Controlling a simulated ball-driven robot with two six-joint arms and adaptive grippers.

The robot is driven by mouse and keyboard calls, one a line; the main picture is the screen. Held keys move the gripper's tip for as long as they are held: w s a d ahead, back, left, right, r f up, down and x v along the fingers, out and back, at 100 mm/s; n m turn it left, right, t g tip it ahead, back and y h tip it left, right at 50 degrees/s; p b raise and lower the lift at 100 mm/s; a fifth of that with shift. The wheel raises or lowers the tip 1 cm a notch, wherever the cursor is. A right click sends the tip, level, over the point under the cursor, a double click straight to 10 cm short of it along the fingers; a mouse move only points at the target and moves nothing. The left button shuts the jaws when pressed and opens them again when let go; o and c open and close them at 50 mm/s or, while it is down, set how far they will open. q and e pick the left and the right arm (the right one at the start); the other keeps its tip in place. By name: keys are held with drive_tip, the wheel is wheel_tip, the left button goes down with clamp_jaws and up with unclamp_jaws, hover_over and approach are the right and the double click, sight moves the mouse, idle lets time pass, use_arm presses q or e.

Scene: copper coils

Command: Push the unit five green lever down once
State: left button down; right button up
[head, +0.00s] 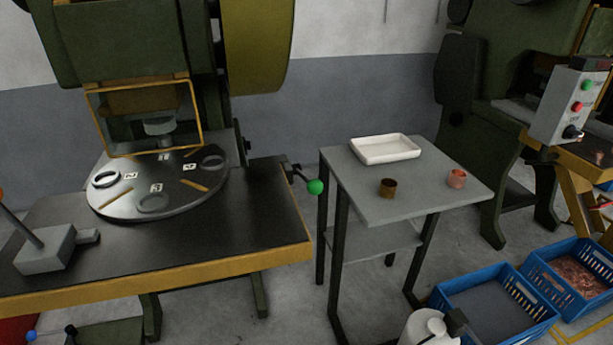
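A lever with a green ball knob (315,187) sticks out at the right side of the green press on the left. Its short rod slopes slightly down to the right from a dark hub, and the knob hangs just beyond the right edge of the press table. No unit number can be read beside it. Nothing touches the lever. Neither of my grippers shows in the head view. A white rounded part with a dark block at the bottom edge looks like part of my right arm.
The press's black table (235,235) carries a round dial (125,190) with rings. Blue crates (490,300) stand at lower right.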

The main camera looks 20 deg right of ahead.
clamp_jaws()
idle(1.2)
